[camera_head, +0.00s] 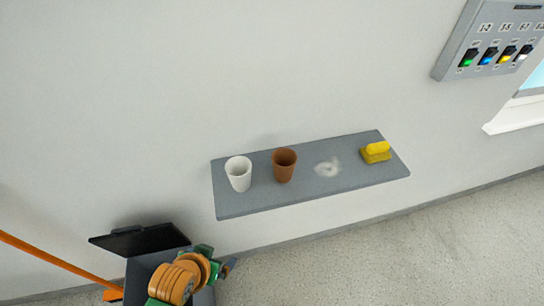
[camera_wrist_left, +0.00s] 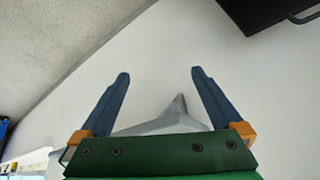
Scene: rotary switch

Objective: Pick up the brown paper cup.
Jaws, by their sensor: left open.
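The brown paper cup (camera_head: 284,166) stands upright on a grey wall shelf (camera_head: 240,207), near the middle of it. A white cup (camera_head: 239,174) stands to its left, a small gap apart. My left gripper (camera_head: 229,267) is low in the head view, below and left of the shelf, and well apart from both cups. In the left wrist view its two blue fingers (camera_wrist_left: 158,82) are spread wide with nothing between them. The brown cup does not show in the left wrist view. My right gripper is not in view.
A whitish smear (camera_head: 328,168) and a yellow brush or sponge (camera_head: 376,152) are on the shelf's right part. A panel with coloured switches (camera_head: 490,45) is on the wall at upper right. A black lid-like object (camera_head: 140,240) and an orange pole (camera_head: 55,262) are at lower left.

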